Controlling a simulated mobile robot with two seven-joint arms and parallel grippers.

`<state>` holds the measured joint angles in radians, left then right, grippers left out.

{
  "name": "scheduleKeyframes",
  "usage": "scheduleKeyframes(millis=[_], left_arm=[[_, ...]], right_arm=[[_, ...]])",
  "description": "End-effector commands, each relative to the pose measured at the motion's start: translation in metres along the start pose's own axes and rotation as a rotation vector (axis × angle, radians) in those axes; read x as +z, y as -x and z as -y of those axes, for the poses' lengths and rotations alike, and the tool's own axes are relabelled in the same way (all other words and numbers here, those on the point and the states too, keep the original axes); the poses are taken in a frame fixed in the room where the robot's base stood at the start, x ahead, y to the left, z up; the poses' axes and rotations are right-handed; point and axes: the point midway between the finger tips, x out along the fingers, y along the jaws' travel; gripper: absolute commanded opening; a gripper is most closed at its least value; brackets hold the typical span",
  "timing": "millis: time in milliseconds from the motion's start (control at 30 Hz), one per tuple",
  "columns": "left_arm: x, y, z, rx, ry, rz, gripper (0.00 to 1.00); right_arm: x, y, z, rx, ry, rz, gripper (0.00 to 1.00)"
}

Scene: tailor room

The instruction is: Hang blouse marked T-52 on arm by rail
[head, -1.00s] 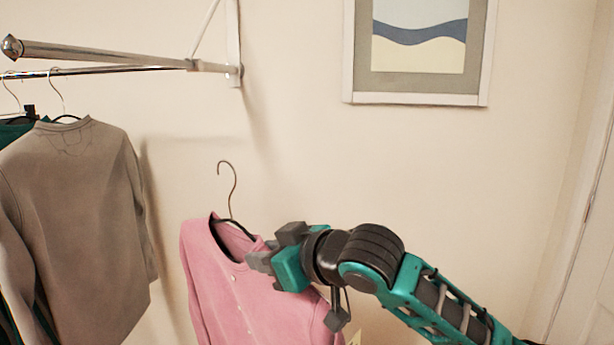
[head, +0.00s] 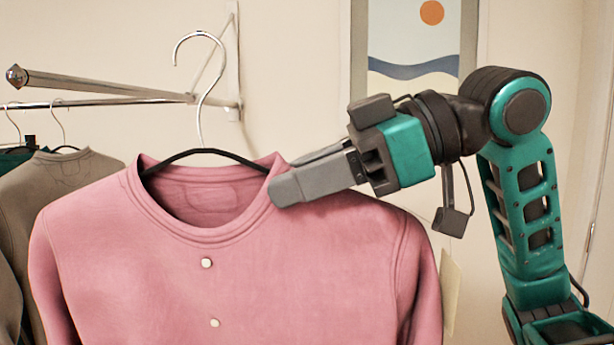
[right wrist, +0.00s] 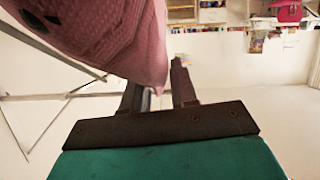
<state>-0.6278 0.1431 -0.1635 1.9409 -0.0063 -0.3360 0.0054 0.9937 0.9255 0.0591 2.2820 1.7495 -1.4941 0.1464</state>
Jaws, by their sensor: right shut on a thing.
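A pink blouse (head: 240,265) hangs on a black hanger (head: 200,152) with a silver hook (head: 199,85), close in front of me in the head view. My right gripper (head: 285,182) is shut on the blouse at its right shoulder by the collar. The hook is free and touches nothing I can make out. A pale tag (head: 450,290) shows at the blouse's right side; its marking cannot be read. A chrome arm (head: 105,86) sticks out from the wall at upper left, above a rail (head: 70,104). The blouse also fills the upper left of the right wrist view (right wrist: 110,30).
Grey-brown garments (head: 65,175) and a dark green one hang from the rail at left. A framed picture (head: 412,60) is on the wall behind my right arm. In the right wrist view, shelves (right wrist: 200,14) with goods stand far off.

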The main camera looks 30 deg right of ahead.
Motion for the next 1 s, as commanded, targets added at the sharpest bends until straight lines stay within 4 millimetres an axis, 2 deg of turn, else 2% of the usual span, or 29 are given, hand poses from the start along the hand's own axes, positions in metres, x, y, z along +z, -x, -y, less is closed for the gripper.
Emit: scheduleKeyframes(millis=[1000], left_arm=[[-0.021,0.013,0.001,-0.002,0.000,-0.002,0.43]], right_arm=[[-0.031,-0.075,-0.002,-0.001,-0.002,-0.004,0.00]])
